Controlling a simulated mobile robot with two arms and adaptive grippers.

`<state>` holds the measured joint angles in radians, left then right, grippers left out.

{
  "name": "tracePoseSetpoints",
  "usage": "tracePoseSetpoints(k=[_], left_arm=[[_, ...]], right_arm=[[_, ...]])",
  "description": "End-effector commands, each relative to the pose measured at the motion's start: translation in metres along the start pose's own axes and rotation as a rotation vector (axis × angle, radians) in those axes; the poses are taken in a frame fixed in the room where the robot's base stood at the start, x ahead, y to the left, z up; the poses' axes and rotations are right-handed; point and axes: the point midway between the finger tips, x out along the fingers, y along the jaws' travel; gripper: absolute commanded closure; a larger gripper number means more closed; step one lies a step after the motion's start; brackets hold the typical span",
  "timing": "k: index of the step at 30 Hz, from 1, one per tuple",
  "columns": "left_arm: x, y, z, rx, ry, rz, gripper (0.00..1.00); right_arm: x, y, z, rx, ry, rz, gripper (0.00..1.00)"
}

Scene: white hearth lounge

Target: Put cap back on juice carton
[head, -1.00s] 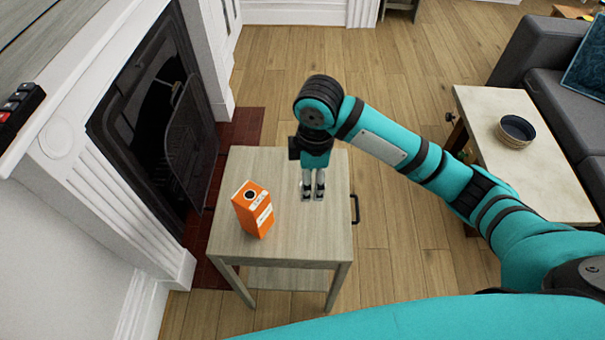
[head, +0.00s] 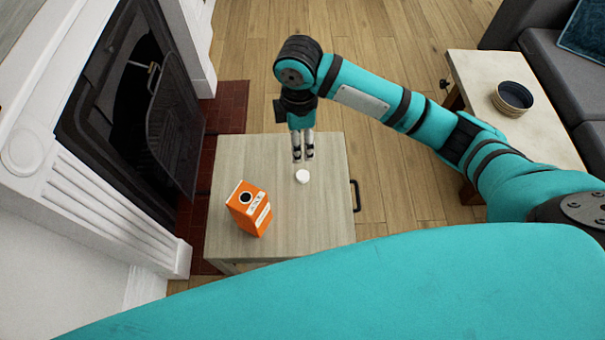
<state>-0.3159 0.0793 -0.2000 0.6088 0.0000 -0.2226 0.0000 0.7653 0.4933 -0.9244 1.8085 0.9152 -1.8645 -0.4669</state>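The orange juice carton (head: 250,210) stands upright on the left part of a small wooden side table (head: 305,230), with a dark round opening on its top. A small white cap (head: 302,176) lies on the tabletop to the right of and behind the carton, apart from it. My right gripper (head: 303,160) points down just behind and above the cap. Its two fingers are slightly apart with a gap between them, and the cap shows clear below the fingertips. My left gripper is out of view.
A fireplace with an open dark screen door (head: 175,130) stands close on the left. A pale table (head: 480,85) with a dark bowl (head: 513,98) and a grey sofa (head: 560,70) are on the right. The tabletop around the carton is otherwise clear.

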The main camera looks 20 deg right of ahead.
Motion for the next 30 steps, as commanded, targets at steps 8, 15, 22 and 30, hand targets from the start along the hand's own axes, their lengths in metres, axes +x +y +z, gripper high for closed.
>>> tracePoseSetpoints(k=[8, 15, 22, 30], left_arm=[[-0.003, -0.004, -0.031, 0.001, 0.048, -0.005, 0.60], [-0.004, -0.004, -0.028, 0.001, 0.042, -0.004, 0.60], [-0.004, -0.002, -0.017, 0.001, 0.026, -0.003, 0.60], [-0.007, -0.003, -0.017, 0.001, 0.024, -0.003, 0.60]], right_arm=[[0.062, -0.001, 0.001, 0.000, -0.002, -0.005, 0.41], [0.093, -0.001, 0.001, -0.001, -0.001, -0.001, 0.41], [0.096, -0.001, 0.001, -0.001, -0.001, 0.000, 0.41], [0.107, -0.003, 0.004, 0.000, -0.003, -0.004, 0.41]])
